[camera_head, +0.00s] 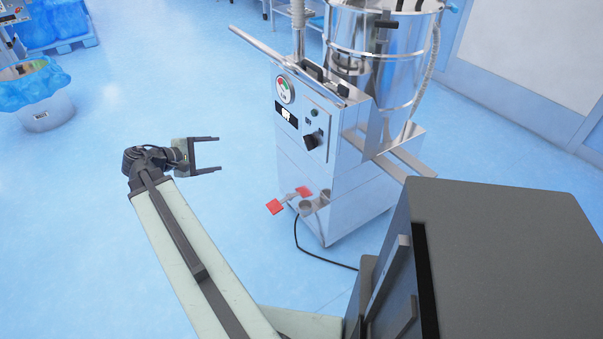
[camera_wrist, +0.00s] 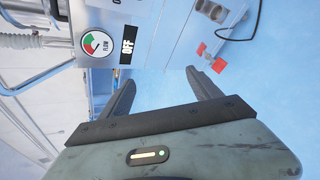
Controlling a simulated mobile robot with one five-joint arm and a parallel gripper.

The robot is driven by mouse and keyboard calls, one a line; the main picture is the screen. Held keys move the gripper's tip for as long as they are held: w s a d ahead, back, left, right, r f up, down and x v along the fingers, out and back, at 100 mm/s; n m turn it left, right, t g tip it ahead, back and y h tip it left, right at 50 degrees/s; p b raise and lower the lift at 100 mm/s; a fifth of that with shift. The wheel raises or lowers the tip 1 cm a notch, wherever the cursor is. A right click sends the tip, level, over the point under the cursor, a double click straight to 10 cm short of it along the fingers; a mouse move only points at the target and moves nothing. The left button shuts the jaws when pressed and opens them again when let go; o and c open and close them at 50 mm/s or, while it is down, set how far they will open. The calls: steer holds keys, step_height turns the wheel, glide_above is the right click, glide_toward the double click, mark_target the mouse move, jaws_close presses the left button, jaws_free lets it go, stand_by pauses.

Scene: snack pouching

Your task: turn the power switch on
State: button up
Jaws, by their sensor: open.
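The power switch (camera_head: 313,140) is a black knob on the front panel of a steel machine (camera_head: 348,193). A small dark green lamp (camera_head: 314,113) sits above it. A display reading OFF (camera_head: 286,114) is to its left; the same OFF display (camera_wrist: 128,45) shows in the wrist view, beside a round FLOW gauge (camera_wrist: 97,44). My gripper (camera_head: 218,154) is open and empty. It is left of the machine, apart from the panel, with its fingers pointing toward it. In the wrist view the fingers (camera_wrist: 163,85) are spread and the knob is not in sight.
Red pedals (camera_head: 274,207) stick out low at the machine's front, with a black cable (camera_head: 318,258) on the floor. A steel hopper (camera_head: 378,52) tops the machine. A bin with a blue liner (camera_head: 40,100) stands at far left. The floor between is clear.

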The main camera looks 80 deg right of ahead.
steer(key=s+d+f+g+h+b, duration=0.1)
steer(key=s+d+f+g+b, duration=0.1)
steer(key=s+d+f+b, duration=0.3)
steer(key=s+d+f+g+b, duration=0.1)
steer(key=s+d+b, duration=0.15)
steer(key=s, duration=0.35)
steer(key=g+b, duration=0.4)
steer(key=b, duration=0.1)
glide_toward(306, 142)
steer(key=x, duration=0.3)
steer(key=shift+n+h, duration=0.3)
steer(key=shift+n, duration=0.1)
steer(key=x, duration=0.4)
steer(key=f+x, duration=0.1)
steer(key=x, duration=0.2)
